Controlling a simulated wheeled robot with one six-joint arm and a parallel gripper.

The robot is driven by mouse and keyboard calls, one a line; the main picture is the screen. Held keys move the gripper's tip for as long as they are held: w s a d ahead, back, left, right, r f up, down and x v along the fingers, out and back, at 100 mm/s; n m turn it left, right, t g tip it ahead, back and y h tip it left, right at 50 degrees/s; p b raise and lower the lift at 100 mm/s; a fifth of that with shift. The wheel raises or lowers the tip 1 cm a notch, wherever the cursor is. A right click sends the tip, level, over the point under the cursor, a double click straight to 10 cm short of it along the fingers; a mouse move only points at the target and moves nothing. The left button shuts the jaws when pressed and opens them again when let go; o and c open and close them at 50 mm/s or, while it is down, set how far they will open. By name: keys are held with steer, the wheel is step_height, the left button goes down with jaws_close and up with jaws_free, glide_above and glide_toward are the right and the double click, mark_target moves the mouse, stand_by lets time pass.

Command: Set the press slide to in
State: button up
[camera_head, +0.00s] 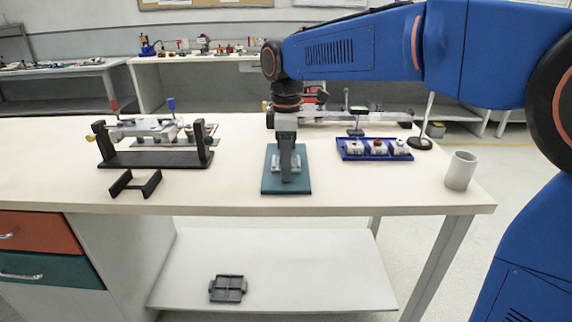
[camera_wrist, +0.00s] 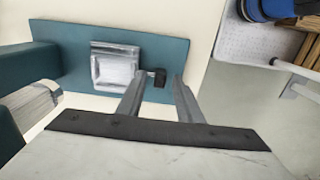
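The press has a teal base plate (camera_head: 287,187) near the table's front edge, with a silver block on it that my gripper (camera_head: 288,178) partly covers in the head view. In the wrist view, the teal plate (camera_wrist: 70,68) carries the silver block (camera_wrist: 115,70). A small dark knob (camera_wrist: 159,77) sticks out from the block's side and seems to be the slide's handle. My gripper (camera_wrist: 162,92) is open, its two fingers apart, with the knob between or just beyond the tips. I cannot tell whether a finger touches it. Slide travel is unclear.
A blue tray (camera_head: 374,155) with several small items stands to the right, and a grey cup (camera_head: 461,171) near the right edge. A black stand (camera_head: 155,160) and a small black cradle (camera_head: 135,184) are at left. The tabletop between cradle and press is clear.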

steer(key=shift+r, duration=0.1)
step_height(320, 180, up, 17)
stand_by(0.7)
steer(key=shift+o, duration=0.7)
